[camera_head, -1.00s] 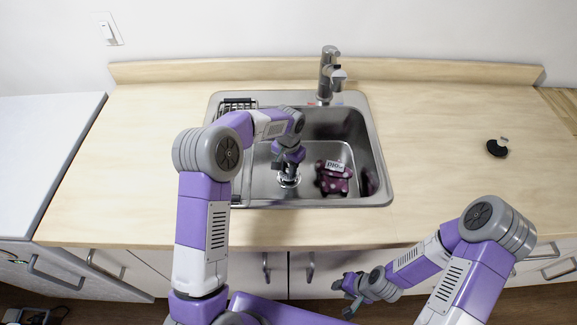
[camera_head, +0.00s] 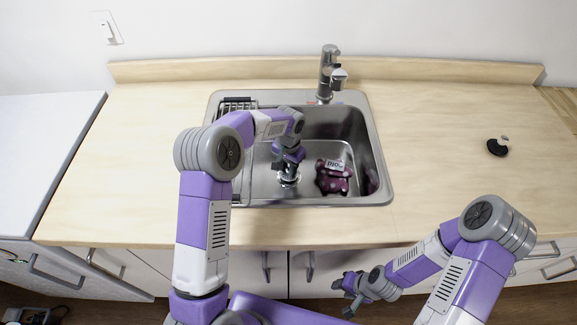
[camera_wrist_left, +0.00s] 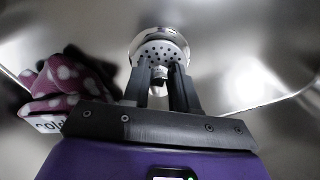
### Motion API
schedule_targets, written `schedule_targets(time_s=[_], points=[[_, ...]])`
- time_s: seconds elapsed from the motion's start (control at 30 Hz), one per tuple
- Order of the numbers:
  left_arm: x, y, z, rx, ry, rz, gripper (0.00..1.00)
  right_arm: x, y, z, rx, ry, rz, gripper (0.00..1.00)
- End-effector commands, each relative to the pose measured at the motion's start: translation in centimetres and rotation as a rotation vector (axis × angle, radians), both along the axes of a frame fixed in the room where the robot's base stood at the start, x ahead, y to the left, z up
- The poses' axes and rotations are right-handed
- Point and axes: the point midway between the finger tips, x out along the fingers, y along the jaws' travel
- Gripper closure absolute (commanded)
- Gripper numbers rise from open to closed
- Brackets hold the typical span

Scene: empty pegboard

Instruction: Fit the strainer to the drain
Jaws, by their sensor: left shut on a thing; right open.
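The strainer (camera_wrist_left: 158,52) is a round metal piece with small holes and a pale knob. My left gripper (camera_wrist_left: 160,84) is shut on the knob, seen in the left wrist view. In the head view the left gripper (camera_head: 287,168) points down into the sink, over the drain (camera_head: 288,181). A shiny rim curves around the strainer's far side; I cannot tell whether the strainer is fully seated in the drain. My right gripper (camera_head: 350,287) is open and empty, in front of the cabinets below the counter edge.
A pink, white-spotted cloth item with a label (camera_head: 333,178) lies in the sink basin (camera_head: 350,118), right of the left gripper. The faucet (camera_head: 328,75) stands behind. A dark rack (camera_head: 237,103) sits at the back left. A black round object (camera_head: 496,147) lies on the right counter.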

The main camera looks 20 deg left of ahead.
Motion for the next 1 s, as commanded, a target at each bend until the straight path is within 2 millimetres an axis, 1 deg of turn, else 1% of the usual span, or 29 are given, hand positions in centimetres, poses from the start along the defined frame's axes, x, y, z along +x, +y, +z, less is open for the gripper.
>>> schedule_targets(time_s=[0.8, 0.83, 1.0], points=[[0.0, 0.0, -2.1, 0.0, 0.0, 0.0, 1.0, 0.0, 0.0, -1.3, 0.0, 0.0, 0.0, 0.57], [0.0, 0.0, -2.1, 0.0, 0.0, 0.0, 0.68, 0.0, 0.0, -1.2, 0.0, 0.0, 0.0, 0.57], [0.0, 0.0, -2.0, 0.0, 0.0, 0.0, 0.43, 0.0, 0.0, -1.2, 0.0, 0.0, 0.0, 0.57]])
